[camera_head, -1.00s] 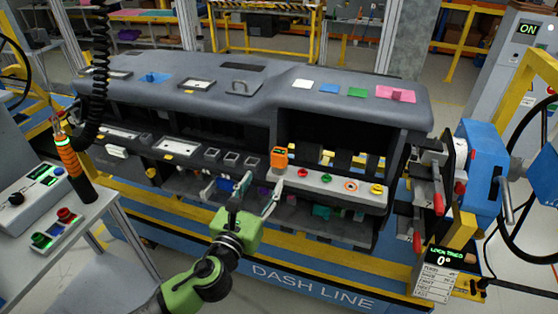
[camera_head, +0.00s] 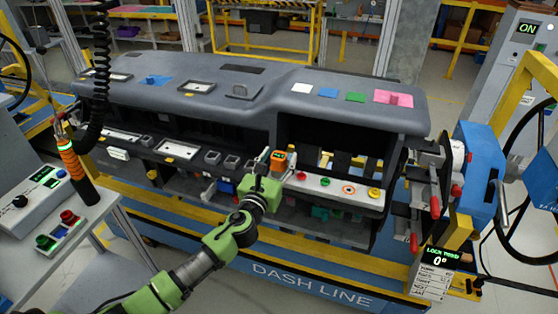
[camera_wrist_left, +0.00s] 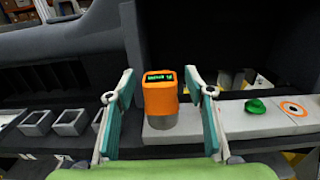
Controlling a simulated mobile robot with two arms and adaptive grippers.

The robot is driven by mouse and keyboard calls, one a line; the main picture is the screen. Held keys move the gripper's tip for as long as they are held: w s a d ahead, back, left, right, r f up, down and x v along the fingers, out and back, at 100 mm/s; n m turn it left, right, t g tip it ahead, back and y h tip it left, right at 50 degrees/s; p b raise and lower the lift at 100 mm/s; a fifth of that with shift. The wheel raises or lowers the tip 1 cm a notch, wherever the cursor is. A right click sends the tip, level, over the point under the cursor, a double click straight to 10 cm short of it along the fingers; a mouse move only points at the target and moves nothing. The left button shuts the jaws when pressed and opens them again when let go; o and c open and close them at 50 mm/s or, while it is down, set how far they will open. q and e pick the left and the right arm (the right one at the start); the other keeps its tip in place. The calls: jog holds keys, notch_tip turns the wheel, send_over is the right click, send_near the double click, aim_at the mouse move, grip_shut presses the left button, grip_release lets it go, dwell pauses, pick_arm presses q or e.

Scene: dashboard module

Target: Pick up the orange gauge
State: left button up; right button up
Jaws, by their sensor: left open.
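The orange gauge (camera_head: 278,158) stands upright at the left end of a light panel strip on the dashboard. It has a dark display with green characters and a grey base, seen clearly in the left wrist view (camera_wrist_left: 160,98). My left gripper (camera_head: 276,168) is open at the gauge. In the left wrist view its two fingers (camera_wrist_left: 159,85) stand on the left and right of the gauge, with gaps visible on both sides. My right gripper is not in view.
The panel strip (camera_head: 338,190) carries red, green and yellow buttons to the right of the gauge. The grey dashboard top (camera_head: 190,95) rises behind, with a dark opening (camera_head: 330,140) under it. Square sockets (camera_wrist_left: 70,122) lie left of the gauge. A blue wheel fixture (camera_head: 478,170) stands at right.

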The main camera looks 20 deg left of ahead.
pick_arm(q)
jog(key=shift+w, duration=0.25)
jog(key=c, duration=1.4)
jog(key=shift+r, duration=0.1)
